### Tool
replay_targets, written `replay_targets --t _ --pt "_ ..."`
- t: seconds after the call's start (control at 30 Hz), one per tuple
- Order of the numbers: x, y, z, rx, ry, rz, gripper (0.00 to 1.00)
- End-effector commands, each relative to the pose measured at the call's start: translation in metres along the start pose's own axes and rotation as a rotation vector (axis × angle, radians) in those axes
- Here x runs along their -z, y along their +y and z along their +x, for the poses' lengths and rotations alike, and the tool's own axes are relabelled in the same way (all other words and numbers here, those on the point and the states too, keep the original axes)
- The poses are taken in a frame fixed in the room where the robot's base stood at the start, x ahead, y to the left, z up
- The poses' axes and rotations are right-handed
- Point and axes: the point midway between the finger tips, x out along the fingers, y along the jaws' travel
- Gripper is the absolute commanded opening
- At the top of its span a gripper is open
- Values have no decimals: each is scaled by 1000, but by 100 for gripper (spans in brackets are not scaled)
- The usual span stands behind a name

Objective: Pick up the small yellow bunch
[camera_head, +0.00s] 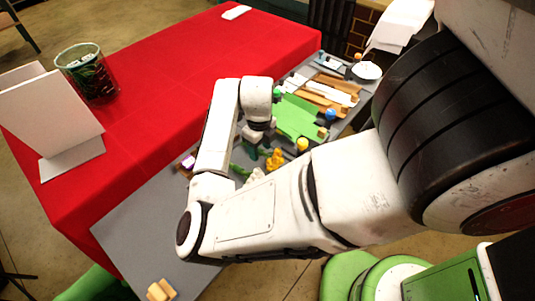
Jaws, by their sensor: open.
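A small yellow bunch (275,160) is near the middle of the view, on the grey work surface just beyond my forearm. My forearm hides part of the area around it. My gripper (258,152) hangs down at the end of my bent arm, just left of the yellow bunch. It is small and dark here, and its fingertips are hard to make out. The gripper is open, and the yellow bunch appears beside it rather than held; I cannot tell whether they touch.
A red-covered table (180,75) holds a green-patterned glass container (88,75) and a white folded card (50,115). Green boards (295,117), wooden pieces and coloured balls crowd the right part of the grey surface (150,225). A tan block (160,290) lies at its near end.

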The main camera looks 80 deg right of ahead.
Motion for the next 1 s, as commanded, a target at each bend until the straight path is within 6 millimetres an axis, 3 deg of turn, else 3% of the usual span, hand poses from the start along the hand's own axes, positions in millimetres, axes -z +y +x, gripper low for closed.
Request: replay_targets --t 0.27,0.8,1.0 --pt "0 0 4 -1 0 0 53" --pt "0 0 3 -1 0 0 1" --pt "0 0 3 -1 0 0 0"
